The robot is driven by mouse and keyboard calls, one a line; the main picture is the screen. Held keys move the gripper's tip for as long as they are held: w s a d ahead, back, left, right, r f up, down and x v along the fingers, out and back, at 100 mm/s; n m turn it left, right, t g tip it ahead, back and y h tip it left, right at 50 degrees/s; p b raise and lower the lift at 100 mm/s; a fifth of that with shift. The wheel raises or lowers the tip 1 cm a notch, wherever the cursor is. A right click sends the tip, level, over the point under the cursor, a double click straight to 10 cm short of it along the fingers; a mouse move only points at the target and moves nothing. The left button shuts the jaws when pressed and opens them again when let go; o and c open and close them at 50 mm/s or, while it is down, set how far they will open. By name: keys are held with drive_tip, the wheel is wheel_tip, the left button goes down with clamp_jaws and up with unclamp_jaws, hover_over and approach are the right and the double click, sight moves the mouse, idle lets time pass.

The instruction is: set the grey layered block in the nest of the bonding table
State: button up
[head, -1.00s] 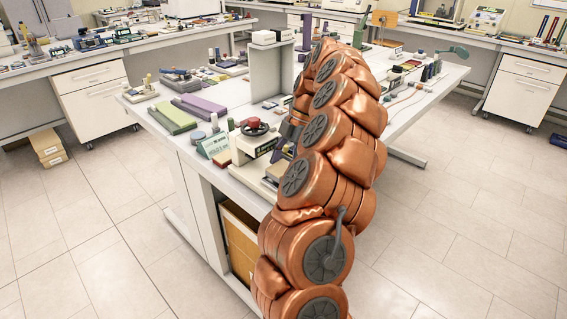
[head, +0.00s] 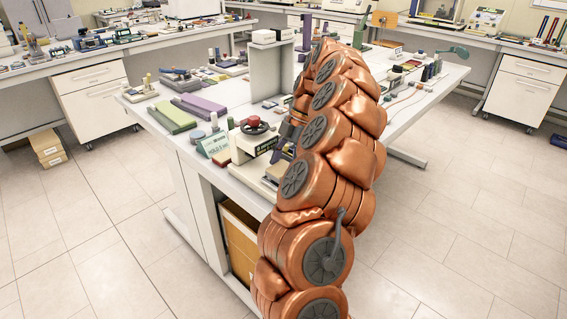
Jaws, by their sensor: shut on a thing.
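My gripper (head: 286,139) shows only as a small dark part at the left edge of my copper-coloured arm, above the near part of the long white bench. Its fingertips are mostly hidden by the arm. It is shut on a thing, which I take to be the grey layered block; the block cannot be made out. Just left of the gripper stands a white machine (head: 247,146) with a dark round knob on top. I cannot tell whether this is the bonding table, and no nest is clearly visible.
On the white bench (head: 150,107) lie a green bar (head: 172,117) and a purple bar (head: 199,104). A green sign (head: 214,144) stands left of the machine. A tall grey-white stand (head: 271,72) rises behind it. The tiled floor to the right is clear.

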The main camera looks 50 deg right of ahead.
drive_tip(key=shift+f+b, duration=0.35)
drive_tip(key=shift+f, duration=0.25)
drive_tip(key=o, duration=1.2)
drive_tip(key=shift+r, duration=0.1)
drive_tip(key=shift+o, duration=0.2)
drive_tip(key=shift+r, duration=0.15)
drive_tip(key=shift+r+p, duration=0.65)
drive_tip(key=shift+r, duration=0.05)
drive_tip(key=shift+r+p, duration=0.25)
drive_tip(key=shift+p, duration=0.85)
